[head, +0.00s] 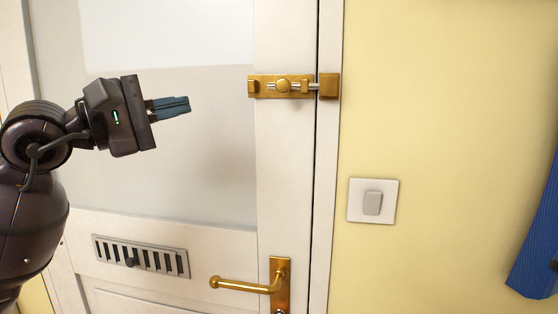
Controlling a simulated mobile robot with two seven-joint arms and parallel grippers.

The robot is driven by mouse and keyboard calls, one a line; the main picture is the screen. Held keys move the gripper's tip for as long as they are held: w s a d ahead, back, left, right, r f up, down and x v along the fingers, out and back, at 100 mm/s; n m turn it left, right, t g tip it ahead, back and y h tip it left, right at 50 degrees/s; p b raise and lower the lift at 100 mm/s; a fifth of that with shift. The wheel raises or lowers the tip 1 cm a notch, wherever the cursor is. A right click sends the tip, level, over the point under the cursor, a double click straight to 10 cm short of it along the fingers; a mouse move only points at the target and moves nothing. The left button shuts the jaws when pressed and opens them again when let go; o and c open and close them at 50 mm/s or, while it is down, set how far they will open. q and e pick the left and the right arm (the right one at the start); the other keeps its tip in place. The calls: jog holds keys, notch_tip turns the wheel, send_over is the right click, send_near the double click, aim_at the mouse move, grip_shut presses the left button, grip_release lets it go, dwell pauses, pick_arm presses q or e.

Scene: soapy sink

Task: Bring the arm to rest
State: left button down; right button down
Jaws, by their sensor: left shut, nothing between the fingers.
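My left gripper (170,107) comes in from the left, raised in front of the white door's glass panel. Its blue-grey fingers are together and point right, with nothing between them. The fingertips are apart from the brass bolt, to its left in the picture. My dark left arm is bent at the picture's left edge. My right gripper is not in this view.
The white door (283,180) carries a brass slide bolt (283,86), a brass handle (245,285) and a slotted vent (140,256). A light switch (373,201) is on the yellow wall (450,90). Something blue (538,245) hangs at the right edge.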

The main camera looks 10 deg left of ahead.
pick_arm(q)
jog(key=s+d+r+n+g+h, duration=0.1)
jog(key=s+r+n+g+h, duration=0.25)
jog(key=n+h, duration=0.45)
jog(key=w+a+f+m+t+y, duration=0.4)
jog(key=f+m, duration=0.4)
jog(key=m, duration=0.4)
jog(key=w+a+f+m+t+y, duration=0.1)
jog(key=w+f+m+t+y, duration=0.3)
jog(key=f+m+y, duration=0.55)
jog(key=w+a+f+m+t+y, duration=0.3)
jog(key=f+m+t, duration=0.3)
jog(key=m, duration=0.8)
jog(key=s+f+n+g+y, duration=0.25)
jog(key=f+n, duration=0.25)
jog(key=f, duration=0.5)
jog(key=s+f+n+g+y, duration=0.1)
jog(key=f+n+g+y, duration=0.3)
jog(key=f, duration=0.7)
jog(key=s+d+f+n+g, duration=0.1)
jog(key=s+f+n+g, duration=0.2)
jog(key=s+f, duration=0.9)
jog(key=s+d+f+n+g+h, duration=0.1)
jog(key=s+d+f+n+g, duration=0.1)
jog(key=s+f, duration=1)
jog(key=shift+f+n+g, duration=0.4)
jog(key=shift+n+g, duration=0.45)
jog(key=shift+g, duration=0.05)
